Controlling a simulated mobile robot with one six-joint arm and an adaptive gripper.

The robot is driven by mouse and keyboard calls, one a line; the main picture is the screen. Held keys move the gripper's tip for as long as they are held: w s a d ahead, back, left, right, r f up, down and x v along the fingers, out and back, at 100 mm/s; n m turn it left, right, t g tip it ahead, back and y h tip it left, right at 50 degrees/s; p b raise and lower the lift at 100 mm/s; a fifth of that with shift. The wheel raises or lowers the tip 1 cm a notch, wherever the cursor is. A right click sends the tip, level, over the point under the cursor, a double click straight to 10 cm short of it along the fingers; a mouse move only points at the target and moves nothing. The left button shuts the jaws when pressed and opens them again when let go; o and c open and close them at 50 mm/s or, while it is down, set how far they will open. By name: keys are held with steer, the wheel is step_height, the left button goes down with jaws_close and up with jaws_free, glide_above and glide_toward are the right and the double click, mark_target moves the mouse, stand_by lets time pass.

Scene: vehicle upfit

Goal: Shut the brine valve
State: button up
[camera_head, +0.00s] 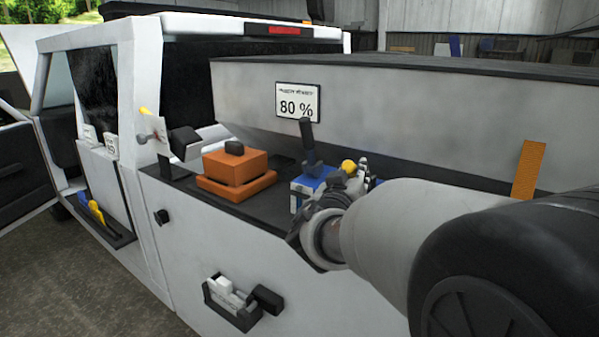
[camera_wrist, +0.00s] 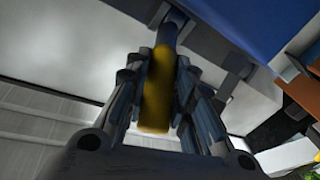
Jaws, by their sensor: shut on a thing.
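A yellow handle (camera_wrist: 157,95), which I take for the brine valve's lever, sits between the fingers of my gripper (camera_wrist: 156,78) in the wrist view, blurred by closeness. My gripper is shut on it. A dark blue stem (camera_wrist: 172,30) runs from its far end. In the head view my gripper (camera_head: 358,178) is at the truck's side ledge, and a yellow tip (camera_head: 348,166) shows at its fingers. A blue and white box (camera_head: 312,184) with a dark upright lever (camera_head: 308,142) stands just left of it. My gripper and wrist hide the valve body, so its position is unclear.
A grey tank wall with an "80 %" sign (camera_head: 298,102) rises behind the ledge. An orange box (camera_head: 236,166) sits left on the ledge. A small tray (camera_head: 232,302) hangs on the truck's side. An orange strip (camera_head: 528,170) is at the right.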

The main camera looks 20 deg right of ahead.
jaws_close()
